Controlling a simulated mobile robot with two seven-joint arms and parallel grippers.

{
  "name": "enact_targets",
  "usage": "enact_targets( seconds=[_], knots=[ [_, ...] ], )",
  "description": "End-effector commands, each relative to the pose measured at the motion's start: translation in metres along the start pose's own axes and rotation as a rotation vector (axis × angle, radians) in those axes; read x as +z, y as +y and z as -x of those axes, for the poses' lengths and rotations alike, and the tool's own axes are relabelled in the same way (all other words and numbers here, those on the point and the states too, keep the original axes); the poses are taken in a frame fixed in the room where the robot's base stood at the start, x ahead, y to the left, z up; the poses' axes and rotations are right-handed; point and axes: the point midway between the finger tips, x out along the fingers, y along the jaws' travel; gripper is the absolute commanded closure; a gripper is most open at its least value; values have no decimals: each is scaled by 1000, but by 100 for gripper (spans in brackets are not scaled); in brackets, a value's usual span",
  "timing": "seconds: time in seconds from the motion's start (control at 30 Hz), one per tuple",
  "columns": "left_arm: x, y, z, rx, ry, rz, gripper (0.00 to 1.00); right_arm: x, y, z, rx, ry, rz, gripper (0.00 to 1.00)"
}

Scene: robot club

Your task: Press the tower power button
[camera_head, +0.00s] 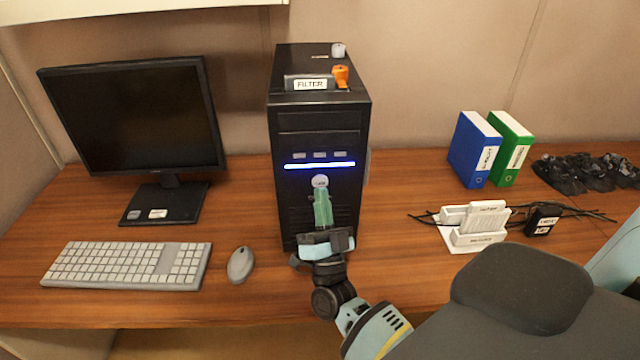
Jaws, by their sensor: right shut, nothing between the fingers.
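The black computer tower (320,124) stands upright on the wooden desk, its front facing me. A blue light strip (320,166) glows across its front. Below the strip is a round pale button (320,181) with small dark marking, too small to read. My right gripper (322,194) is shut and empty, in front of the tower, its greenish fingers pointing up just below the button. Whether the fingertips touch the button I cannot tell. The gripper hides part of the lower front panel. My left gripper is not in view.
A monitor (135,115), keyboard (128,265) and mouse (240,264) are left of the tower. On top sit a FILTER-labelled part (310,84) and an orange knob (341,75). Blue (474,150) and green (512,147) binders and a white holder (474,226) stand right.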

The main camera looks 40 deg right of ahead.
Motion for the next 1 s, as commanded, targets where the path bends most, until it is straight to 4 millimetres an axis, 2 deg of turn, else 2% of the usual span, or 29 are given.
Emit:
enact_targets(
  seconds=[1.0],
  knots=[
    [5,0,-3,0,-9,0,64,6,6,-7,0,0,0,100]
  ],
)
